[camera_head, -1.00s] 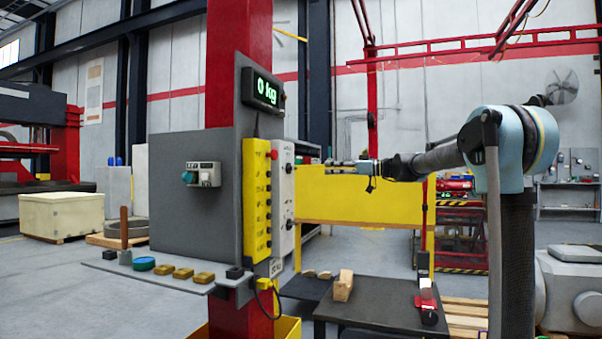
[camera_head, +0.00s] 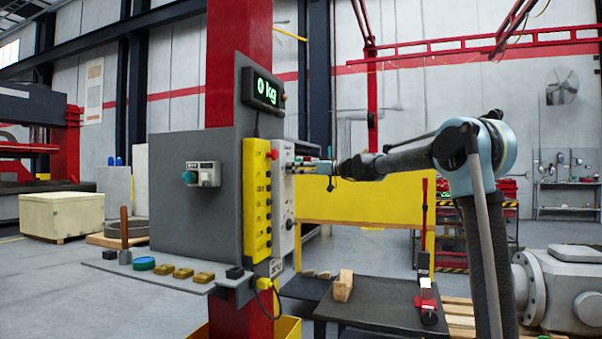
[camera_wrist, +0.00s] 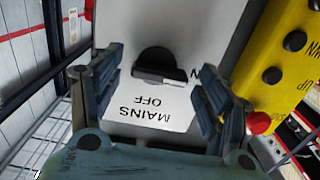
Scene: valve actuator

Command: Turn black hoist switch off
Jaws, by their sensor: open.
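A white switch box (camera_head: 282,205) stands upright beside the yellow button box on the panel. In the wrist view, a black rotary switch (camera_wrist: 157,62) sits on the white box (camera_wrist: 190,25), its grip bar lying roughly across the picture. A white label (camera_wrist: 150,106) beside it reads "MAINS OFF" upside down; a partly hidden "N" shows at its right. My gripper (camera_wrist: 158,68) is open, one finger on each side of this switch, with gaps visible. In the head view my gripper (camera_head: 306,167) is at the box's upper part. A lower black knob (camera_head: 290,223) is on the same box.
The yellow button box (camera_head: 256,200) is close to the left of the white box; it also shows in the wrist view (camera_wrist: 278,65), near a red button (camera_wrist: 258,122). A display reading 0 kg (camera_head: 266,89) is above. A dark table (camera_head: 375,300) stands below my arm.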

